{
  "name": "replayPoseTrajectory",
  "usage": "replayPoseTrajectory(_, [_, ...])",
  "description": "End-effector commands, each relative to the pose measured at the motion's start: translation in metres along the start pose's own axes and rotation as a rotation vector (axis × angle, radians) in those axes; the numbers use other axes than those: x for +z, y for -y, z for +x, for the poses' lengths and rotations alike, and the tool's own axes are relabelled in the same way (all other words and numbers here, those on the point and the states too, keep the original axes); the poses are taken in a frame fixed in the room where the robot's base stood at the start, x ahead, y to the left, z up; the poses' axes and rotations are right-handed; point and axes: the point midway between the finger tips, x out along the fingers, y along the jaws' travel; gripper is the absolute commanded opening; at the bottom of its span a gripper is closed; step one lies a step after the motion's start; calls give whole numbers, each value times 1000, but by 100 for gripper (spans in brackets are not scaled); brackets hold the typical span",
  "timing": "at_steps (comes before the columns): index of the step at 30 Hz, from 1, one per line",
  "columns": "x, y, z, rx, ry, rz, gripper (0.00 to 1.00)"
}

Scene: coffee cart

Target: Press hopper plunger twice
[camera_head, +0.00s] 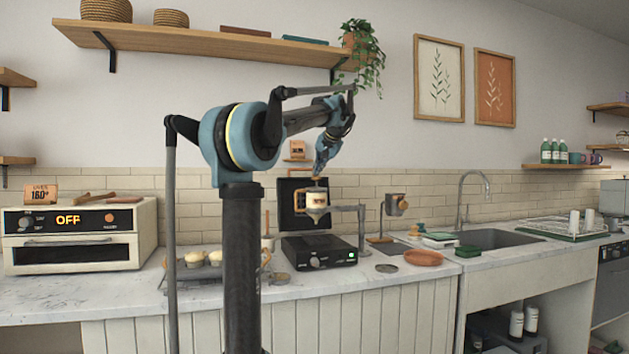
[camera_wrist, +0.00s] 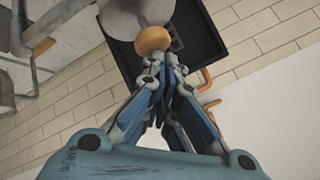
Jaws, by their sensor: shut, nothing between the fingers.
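I cannot tell whether the fingertips touch the knob.
The appliance's black lid (camera_head: 287,205) stands open behind the hopper. A white oven (camera_head: 80,240) with an OFF display is at left. A terracotta dish (camera_head: 423,258) lies on the counter at right, before the sink (camera_head: 497,238). A shelf (camera_head: 190,42) hangs above.

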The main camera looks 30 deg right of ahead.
Motion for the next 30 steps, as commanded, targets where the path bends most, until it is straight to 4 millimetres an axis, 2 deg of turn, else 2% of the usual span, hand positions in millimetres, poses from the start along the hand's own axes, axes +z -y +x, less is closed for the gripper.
replayPoseTrajectory(30, [5, -5, 7, 0, 1, 0, 0])
